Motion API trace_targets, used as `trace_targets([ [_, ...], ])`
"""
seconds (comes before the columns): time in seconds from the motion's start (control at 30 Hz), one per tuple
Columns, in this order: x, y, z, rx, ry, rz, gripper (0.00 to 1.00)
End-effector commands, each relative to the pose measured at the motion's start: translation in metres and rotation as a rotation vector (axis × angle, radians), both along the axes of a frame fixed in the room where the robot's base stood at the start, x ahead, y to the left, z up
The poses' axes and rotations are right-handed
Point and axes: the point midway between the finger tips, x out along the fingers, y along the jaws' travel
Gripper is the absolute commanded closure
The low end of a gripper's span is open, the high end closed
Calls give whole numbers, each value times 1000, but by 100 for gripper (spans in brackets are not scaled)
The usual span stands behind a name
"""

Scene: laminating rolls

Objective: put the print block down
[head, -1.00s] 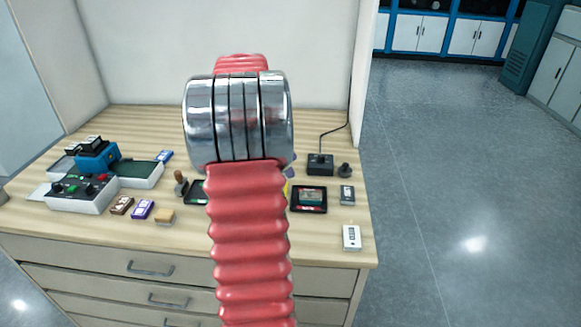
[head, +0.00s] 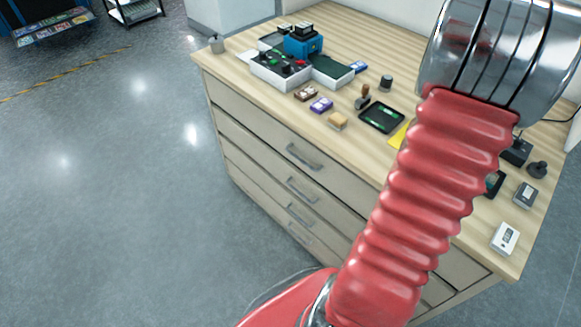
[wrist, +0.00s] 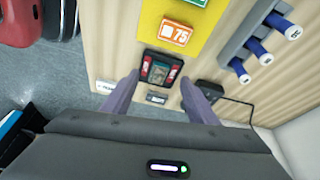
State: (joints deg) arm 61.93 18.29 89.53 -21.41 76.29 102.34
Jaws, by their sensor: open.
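My gripper (wrist: 158,88) shows in the wrist view with its two grey-purple fingers spread apart and nothing held between them. Beyond the fingertips, a black tray (wrist: 146,66) with red marks holds a small block with a greenish-grey face (wrist: 161,72), possibly the print block; I cannot tell for sure. It lies on the wooden worktop, apart from the fingers as far as I can see. In the head view the tray (head: 494,184) is mostly hidden behind my red arm, and the gripper itself is out of sight.
A yellow sheet (wrist: 204,45) bears an orange "75" block (wrist: 175,33). Blue rolls (wrist: 262,52) lie in a grey rack. A white block (head: 504,238), a grey block (head: 524,195) and a corded black box (head: 515,151) are near the right edge. A blue machine (head: 303,42) stands left.

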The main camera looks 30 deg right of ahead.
Motion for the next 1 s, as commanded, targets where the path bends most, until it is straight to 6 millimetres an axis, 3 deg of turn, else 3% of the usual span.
trace_targets([
  [0.2,66,71,24,33,-48,380,47],
  [0.5,127,184,45,63,-90,941,47],
  [0.73,148,273,52,62,-104,1370,47],
  [1.0,149,373,50,27,-103,1868,47],
])
